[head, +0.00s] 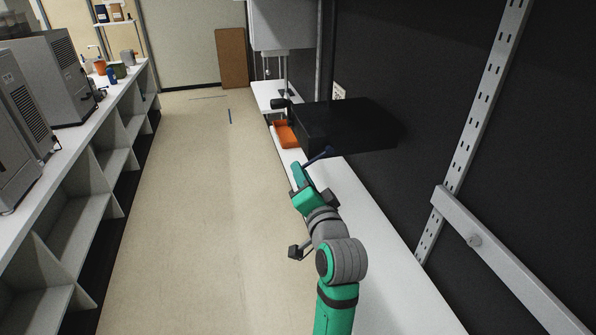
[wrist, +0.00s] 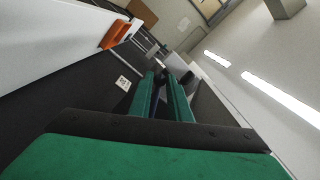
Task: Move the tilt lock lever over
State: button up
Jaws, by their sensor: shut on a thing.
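The tilt lock lever (head: 319,157) shows in the head view as a short dark blue bar, slanting up to the right beside the black box-shaped machine (head: 345,125). My gripper (head: 298,176) has green fingers and is at the lever's lower left end, over the counter's edge. In the wrist view my gripper's two fingers (wrist: 161,82) are close together, shut on a dark piece between them that fits the lever. Most of the held part is hidden by the fingers. The lever's joint with the machine is not clear.
An orange tray (head: 287,135) sits on the white counter (head: 375,230) by the machine. A dark wall with a slotted metal rail (head: 480,105) stands at the right. The floor (head: 190,200) is open, with a shelf unit (head: 80,215) along the left.

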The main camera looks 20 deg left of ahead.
jog(key=shift+w+d+f, duration=0.1)
jog(key=shift+d+f, duration=0.1)
jog(key=shift+f, duration=0.05)
jog(key=shift+a, duration=0.1)
